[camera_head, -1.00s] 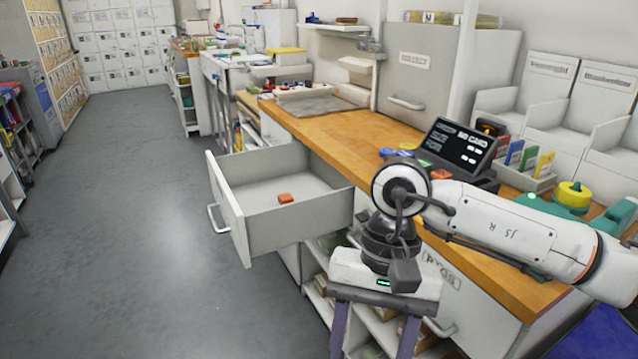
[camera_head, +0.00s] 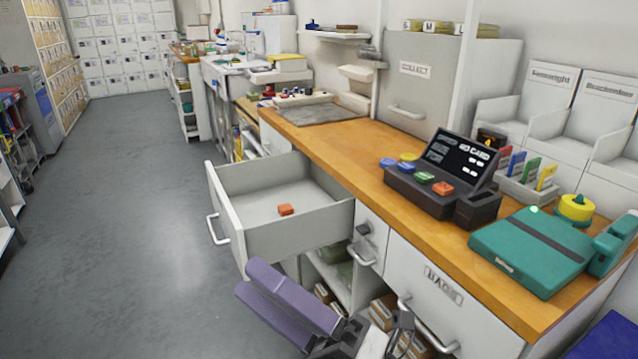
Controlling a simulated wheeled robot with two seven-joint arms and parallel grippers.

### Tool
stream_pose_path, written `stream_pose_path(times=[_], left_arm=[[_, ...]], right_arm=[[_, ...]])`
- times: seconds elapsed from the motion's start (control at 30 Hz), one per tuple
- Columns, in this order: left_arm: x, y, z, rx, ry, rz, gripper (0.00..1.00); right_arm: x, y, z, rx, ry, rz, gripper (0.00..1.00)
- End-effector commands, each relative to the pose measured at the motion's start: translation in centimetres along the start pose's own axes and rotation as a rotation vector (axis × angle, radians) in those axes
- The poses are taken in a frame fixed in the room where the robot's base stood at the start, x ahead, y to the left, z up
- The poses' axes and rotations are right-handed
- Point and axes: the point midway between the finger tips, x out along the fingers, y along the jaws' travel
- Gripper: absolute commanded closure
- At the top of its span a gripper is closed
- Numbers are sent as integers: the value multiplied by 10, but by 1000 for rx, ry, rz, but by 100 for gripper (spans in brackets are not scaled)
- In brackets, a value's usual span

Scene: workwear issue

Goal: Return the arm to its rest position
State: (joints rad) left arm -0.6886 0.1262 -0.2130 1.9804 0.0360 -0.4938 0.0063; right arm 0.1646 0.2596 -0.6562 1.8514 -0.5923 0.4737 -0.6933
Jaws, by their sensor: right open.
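My right gripper (camera_head: 249,277) shows at the bottom centre, with two purple fingers pointing up and to the left. It is open, and I see nothing between its fingers. It is in front of and below the open drawer, on the near side of the counter. Most of my right arm is out of the picture below. My left gripper and left arm are not in view.
The wooden counter (camera_head: 340,141) carries a dark card terminal (camera_head: 437,180) and a green device (camera_head: 530,250). The floor at left is clear.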

Motion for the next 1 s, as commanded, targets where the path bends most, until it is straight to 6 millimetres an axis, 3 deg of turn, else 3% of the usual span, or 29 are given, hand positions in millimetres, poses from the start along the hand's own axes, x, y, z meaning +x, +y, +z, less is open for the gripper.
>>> stream_pose_path(times=[0.03, 0.1, 0.2, 0.27, 0.4, 0.5, 0.6, 0.7, 0.8, 1.0], left_arm=[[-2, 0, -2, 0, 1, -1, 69], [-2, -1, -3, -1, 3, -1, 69], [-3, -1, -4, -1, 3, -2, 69], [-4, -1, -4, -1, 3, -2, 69], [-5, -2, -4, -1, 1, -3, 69], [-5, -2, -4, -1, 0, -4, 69], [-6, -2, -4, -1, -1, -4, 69], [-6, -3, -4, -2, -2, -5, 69], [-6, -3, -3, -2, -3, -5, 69], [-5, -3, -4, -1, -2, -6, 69]], right_arm=[[-24, -22, 22, 176, -163, -57, 44], [-61, -52, 47, 395, -369, -119, 44], [-123, -96, 62, 671, -633, -190, 44], [-162, -120, 62, 819, -782, -222, 44], [-257, -167, 39, 1127, -1116, -282, 44], [-317, -187, 9, 1306, -1330, -306, 44], [-363, -198, -21, 1438, -1503, -319, 44], [-393, -202, -44, 1522, -1622, -324, 44], [-408, -204, -57, 1565, -1685, -326, 44], [-413, -204, -61, 1578, -1705, -326, 44]])
